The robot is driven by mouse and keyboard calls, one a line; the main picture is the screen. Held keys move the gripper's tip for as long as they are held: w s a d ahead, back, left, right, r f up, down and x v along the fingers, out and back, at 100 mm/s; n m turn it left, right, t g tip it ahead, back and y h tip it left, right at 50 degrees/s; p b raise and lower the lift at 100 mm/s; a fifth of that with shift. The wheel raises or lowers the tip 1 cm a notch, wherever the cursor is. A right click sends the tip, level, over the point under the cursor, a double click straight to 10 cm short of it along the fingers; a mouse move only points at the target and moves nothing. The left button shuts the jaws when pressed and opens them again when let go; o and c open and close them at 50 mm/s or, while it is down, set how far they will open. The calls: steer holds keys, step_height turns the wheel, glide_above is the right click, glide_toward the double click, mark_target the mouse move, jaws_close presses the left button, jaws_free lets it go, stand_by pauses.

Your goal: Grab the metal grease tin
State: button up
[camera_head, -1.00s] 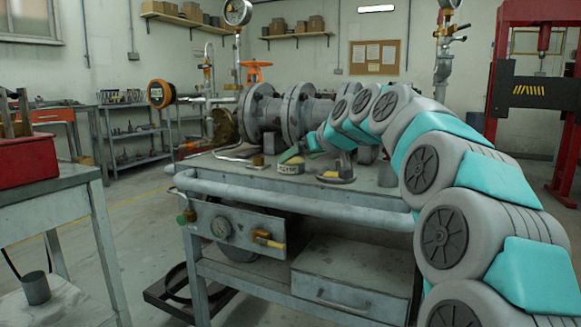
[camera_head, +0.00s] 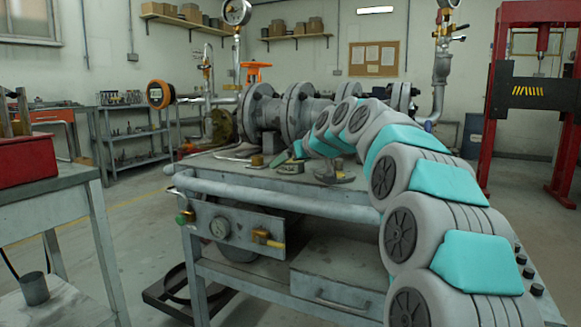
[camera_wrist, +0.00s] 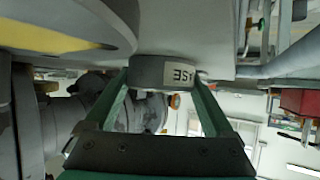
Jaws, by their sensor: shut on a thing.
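The metal grease tin (camera_head: 290,168) is a low round tin on the bench top, in front of the flanged valve assembly. In the wrist view the tin (camera_wrist: 150,72) shows a dark grey side and part of a pale label with dark letters. My gripper (camera_wrist: 163,78) has its two green fingers on either side of the tin, shut on it. In the head view my gripper (camera_head: 293,154) is small and partly hidden by my arm. The tin appears still at the bench surface; I cannot tell any gap under it.
The grey flanged valve (camera_head: 300,110) stands close behind the tin. A small brass-coloured fitting (camera_head: 257,160) lies left of it, and a round flange piece (camera_head: 334,175) lies to its right. A pipe rail (camera_head: 290,199) runs along the bench front.

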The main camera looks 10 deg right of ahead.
steer(key=c, duration=0.7)
steer(key=shift+c, duration=0.3)
steer(key=shift+r, duration=0.1)
